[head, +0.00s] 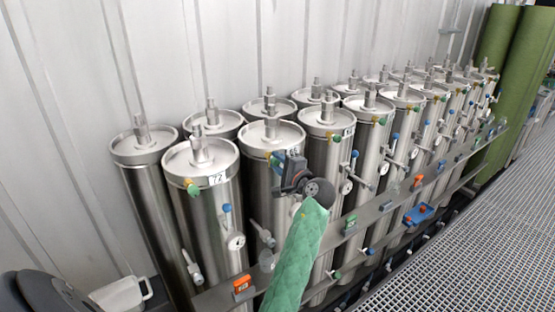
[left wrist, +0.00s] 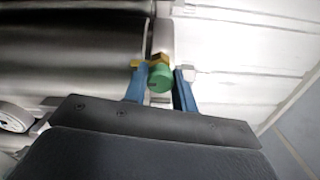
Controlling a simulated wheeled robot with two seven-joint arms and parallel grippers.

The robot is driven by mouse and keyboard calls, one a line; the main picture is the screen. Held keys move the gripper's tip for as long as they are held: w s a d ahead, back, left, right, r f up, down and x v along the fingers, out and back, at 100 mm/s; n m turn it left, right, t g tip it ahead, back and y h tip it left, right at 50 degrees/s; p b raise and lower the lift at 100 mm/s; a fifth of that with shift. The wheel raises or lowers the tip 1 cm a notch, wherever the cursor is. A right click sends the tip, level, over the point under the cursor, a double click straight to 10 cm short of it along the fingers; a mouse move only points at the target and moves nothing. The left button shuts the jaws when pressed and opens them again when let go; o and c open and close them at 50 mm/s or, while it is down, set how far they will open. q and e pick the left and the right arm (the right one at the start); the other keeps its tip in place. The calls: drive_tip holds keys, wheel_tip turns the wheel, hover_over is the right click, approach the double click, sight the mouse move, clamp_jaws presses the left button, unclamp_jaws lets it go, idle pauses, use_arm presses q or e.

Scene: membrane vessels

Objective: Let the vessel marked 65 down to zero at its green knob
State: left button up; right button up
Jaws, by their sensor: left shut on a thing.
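My left gripper (head: 280,163) is at the upper front of a steel vessel (head: 262,190), just right of the vessel marked 72 (head: 197,210). A small label beside the gripper is partly covered and I cannot read it as 65. In the left wrist view, a green knob (left wrist: 160,80) on a brass fitting (left wrist: 158,60) sits between the blue fingers of the left gripper (left wrist: 159,88), which is shut on it. My green-sleeved arm covers the vessel's lower right, and its gauge cannot be made out in the head view. My right gripper is not in view.
Similar vessels stand in two rows along a corrugated wall (head: 250,50), with gauges and blue-handled valves. A rail (head: 375,212) with orange and blue items runs in front. Grating (head: 470,255) lies to the right; green cylinders (head: 515,45) stand at the far end.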

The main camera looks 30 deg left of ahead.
sight(279, 164)
use_arm(q)
drive_tip(key=shift+m, duration=0.3)
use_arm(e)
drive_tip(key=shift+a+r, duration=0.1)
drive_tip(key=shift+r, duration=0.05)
use_arm(q)
drive_tip(key=o, duration=1)
drive_tip(key=shift+w+d, duration=0.1)
drive_tip(key=shift+s+d+f+b, duration=0.2)
drive_tip(key=shift+d+f+b, duration=0.05)
drive_tip(key=shift+d+b, duration=0.15)
drive_tip(key=b+v, duration=0.2)
drive_tip(key=v, duration=0.2)
drive_tip(key=shift+f, duration=0.1)
drive_tip(key=shift+r+b+v, duration=0.15)
drive_tip(key=shift+b+v, duration=0.25)
drive_tip(key=shift+v, duration=0.35)
drive_tip(key=shift+r+b+v, duration=0.15)
drive_tip(key=shift+b+v, duration=0.2)
drive_tip(key=shift+v, duration=0.4)
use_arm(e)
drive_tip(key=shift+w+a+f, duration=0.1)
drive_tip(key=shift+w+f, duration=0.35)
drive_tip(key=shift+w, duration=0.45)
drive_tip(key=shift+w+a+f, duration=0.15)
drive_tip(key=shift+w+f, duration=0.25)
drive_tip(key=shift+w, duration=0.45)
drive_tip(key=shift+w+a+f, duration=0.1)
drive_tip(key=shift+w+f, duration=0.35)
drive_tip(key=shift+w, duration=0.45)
